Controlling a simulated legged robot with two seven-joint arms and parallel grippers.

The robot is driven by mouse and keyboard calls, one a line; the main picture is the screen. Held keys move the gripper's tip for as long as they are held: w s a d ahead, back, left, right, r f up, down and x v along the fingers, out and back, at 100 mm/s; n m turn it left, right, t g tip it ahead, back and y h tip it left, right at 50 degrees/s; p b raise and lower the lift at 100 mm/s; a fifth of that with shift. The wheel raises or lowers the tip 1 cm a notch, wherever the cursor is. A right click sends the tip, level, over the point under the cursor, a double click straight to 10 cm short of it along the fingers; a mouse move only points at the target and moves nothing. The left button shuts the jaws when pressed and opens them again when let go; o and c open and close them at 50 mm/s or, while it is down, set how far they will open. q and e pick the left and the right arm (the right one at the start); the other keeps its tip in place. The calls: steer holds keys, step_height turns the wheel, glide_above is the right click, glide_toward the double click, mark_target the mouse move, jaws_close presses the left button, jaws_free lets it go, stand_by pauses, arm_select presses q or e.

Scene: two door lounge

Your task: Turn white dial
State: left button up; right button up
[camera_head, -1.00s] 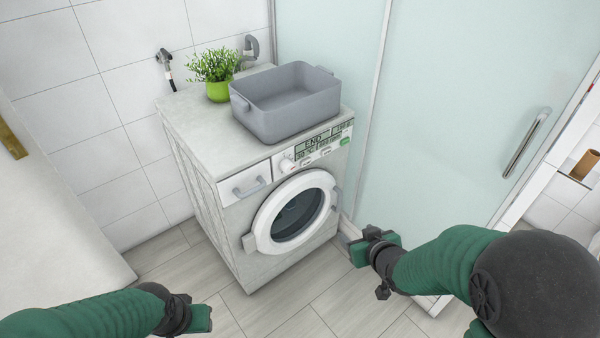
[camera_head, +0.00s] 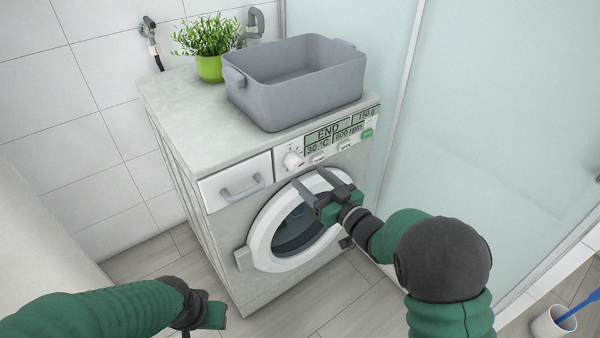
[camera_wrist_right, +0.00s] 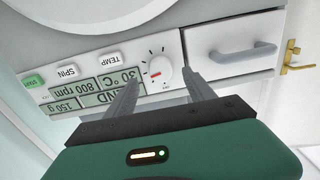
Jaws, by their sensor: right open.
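The white dial (camera_head: 292,160) is on the washing machine's front panel, between the drawer and the display. It also shows in the right wrist view (camera_wrist_right: 159,70), with a red mark on its face and tick marks around it. My right gripper (camera_head: 312,187) is open and empty, in front of the machine's round door and a little below the dial. In the right wrist view its two fingers (camera_wrist_right: 160,95) point toward the panel, apart from the dial, which appears between and beyond them. My left gripper (camera_head: 205,310) is low at the left, away from the machine; its fingers cannot be made out.
The washing machine (camera_head: 190,110) carries a grey basin (camera_head: 290,105) and a potted plant (camera_head: 208,68). A drawer with a handle (camera_head: 242,190) is left of the dial. A glass panel (camera_head: 480,120) stands at the right. A brush holder (camera_head: 553,325) is at the lower right.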

mark_target(299, 167)
steer(key=b+x, duration=0.1)
steer(key=x, duration=0.4)
steer(key=shift+w+a, duration=0.25)
steer(key=shift+w, duration=0.05)
steer(key=c, duration=1.4)
steer(key=shift+o, duration=0.2)
